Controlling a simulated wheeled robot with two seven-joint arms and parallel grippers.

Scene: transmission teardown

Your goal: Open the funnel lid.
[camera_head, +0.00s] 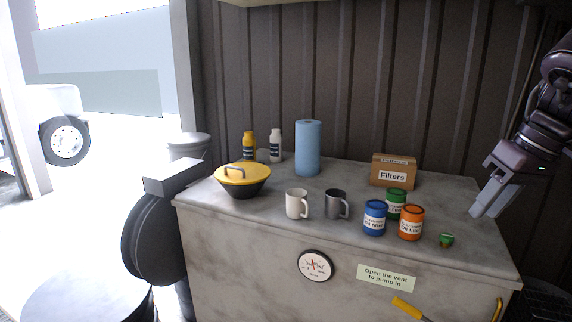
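The funnel (244,189) is a dark, wide bowl at the left end of the grey workbench. Its yellow lid (258,175) sits on top, closed over the bowl, with a grey bar handle (234,169) on it. My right gripper (481,212) hangs at the right end of the bench, far from the funnel, with its light grey fingers pointing down. I see it from the side and cannot tell how far apart its fingers are. Nothing shows between them. My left gripper is not in view.
On the workbench (250,224) stand a blue roll (308,148), yellow (249,147) and white (275,146) bottles, a white mug (297,204), a grey mug (335,204), a Filters box (393,171), blue (374,218), green (396,196) and orange (411,222) cans, and a small green item (446,240).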

